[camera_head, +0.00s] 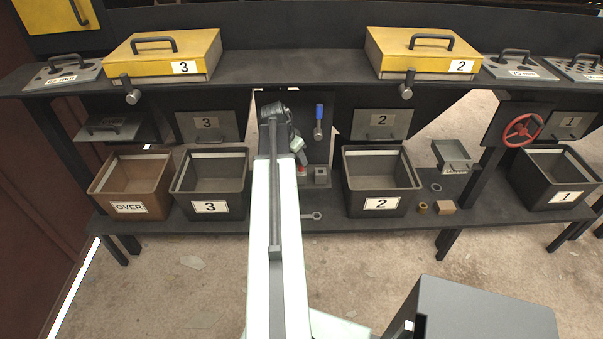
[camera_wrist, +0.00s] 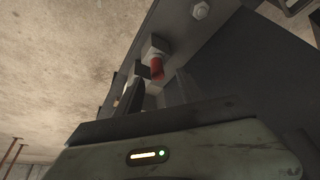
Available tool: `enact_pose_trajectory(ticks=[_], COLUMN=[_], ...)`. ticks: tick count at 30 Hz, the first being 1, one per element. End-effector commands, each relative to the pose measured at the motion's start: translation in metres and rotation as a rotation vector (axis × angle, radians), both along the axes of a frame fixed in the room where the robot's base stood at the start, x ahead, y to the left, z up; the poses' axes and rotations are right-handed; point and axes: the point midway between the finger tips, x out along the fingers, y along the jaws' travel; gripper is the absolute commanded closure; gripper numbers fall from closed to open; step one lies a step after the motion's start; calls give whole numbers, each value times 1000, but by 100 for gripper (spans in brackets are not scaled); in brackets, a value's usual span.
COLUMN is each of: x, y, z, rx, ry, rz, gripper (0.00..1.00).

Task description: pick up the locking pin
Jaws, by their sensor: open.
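A small red part (camera_head: 301,169), which looks like the locking pin's grip, sits by the dark panel between bins 3 and 2. In the wrist view the red part (camera_wrist: 157,67) stands near a pale block, just beyond my fingers. My gripper (camera_head: 300,158) is at the end of my outstretched arm, close to the red part. In the wrist view my gripper (camera_wrist: 160,88) is open, its dark fingers pointing toward the red part. I cannot tell whether they touch it. The rest of the pin is hidden.
A blue-handled lever (camera_head: 319,122) hangs right of my gripper. Bin 3 (camera_head: 210,208) and bin 2 (camera_head: 382,204) flank it on the dark shelf. A wrench (camera_head: 311,216) lies on the shelf's front. A red handwheel (camera_head: 523,130) is further right.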

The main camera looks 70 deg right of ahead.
Motion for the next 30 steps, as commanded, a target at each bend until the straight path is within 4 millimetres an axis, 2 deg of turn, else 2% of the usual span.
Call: enact_pose_trajectory(ticks=[1, 7, 15, 20, 30], x=[-2, -10, -12, -12, -12], y=[-2, -13, -15, -15, -15], z=[-11, -44, -43, -43, -42], rx=[0, 0, 0, 0, 0], ry=[0, 0, 0, 0, 0], rz=[0, -2, -1, -1, -1], gripper=[54, 54, 54, 99, 100])
